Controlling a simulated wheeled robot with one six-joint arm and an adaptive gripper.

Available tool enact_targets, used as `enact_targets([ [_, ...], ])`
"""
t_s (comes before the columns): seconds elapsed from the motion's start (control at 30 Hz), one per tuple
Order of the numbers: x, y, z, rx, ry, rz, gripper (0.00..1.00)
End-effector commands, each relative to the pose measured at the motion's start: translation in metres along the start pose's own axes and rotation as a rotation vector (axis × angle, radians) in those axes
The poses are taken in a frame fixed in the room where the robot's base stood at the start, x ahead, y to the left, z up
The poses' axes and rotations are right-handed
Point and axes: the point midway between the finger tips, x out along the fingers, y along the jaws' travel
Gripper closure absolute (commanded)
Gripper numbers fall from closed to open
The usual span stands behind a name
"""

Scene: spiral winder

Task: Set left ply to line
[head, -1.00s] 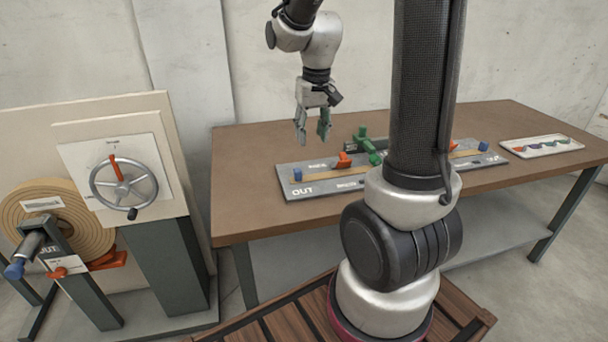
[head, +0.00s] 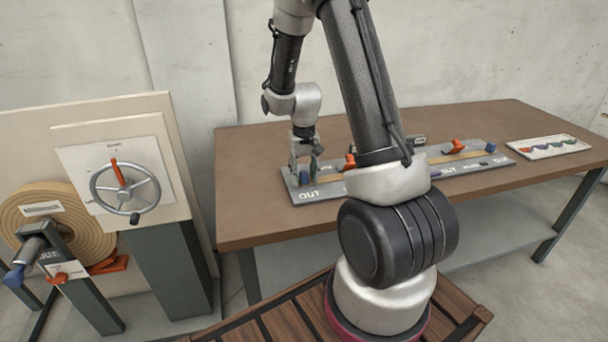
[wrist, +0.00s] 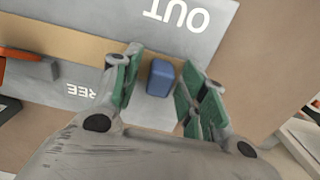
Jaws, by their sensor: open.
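A grey board (head: 325,191) with two tan strips lies on the table. A blue knob (head: 303,177) stands at its left end, by the "OUT" lettering. My gripper (head: 304,175) is down over this end, open. In the wrist view, the blue knob (wrist: 160,77) sits between the spread green-padded fingers of my gripper (wrist: 158,92), with gaps on both sides. An orange piece (head: 350,161) stands at the left strip; it shows at the left edge of the wrist view (wrist: 22,70). "FREE" lettering is partly hidden by a finger. My arm hides the board's middle.
On the right half of the board are another orange piece (head: 457,146) and blue knob (head: 490,148). A white tray (head: 540,153) with coloured pieces lies at the table's right. A handwheel (head: 125,187) and a tan roll (head: 85,225) stand left of the table.

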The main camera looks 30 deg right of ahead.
Motion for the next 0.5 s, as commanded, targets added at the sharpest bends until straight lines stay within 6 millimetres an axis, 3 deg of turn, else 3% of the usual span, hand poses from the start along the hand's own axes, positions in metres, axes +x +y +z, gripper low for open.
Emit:
enact_targets([
  [0.23,0.0009,-0.0001,-0.0002,0.0,0.001,0.0,0.57],
  [0.47,0.0006,0.0,-0.0002,0.0,0.001,0.0,0.99],
  [0.5,0.0006,0.0,-0.0002,0.0,0.001,0.0,1.0],
])
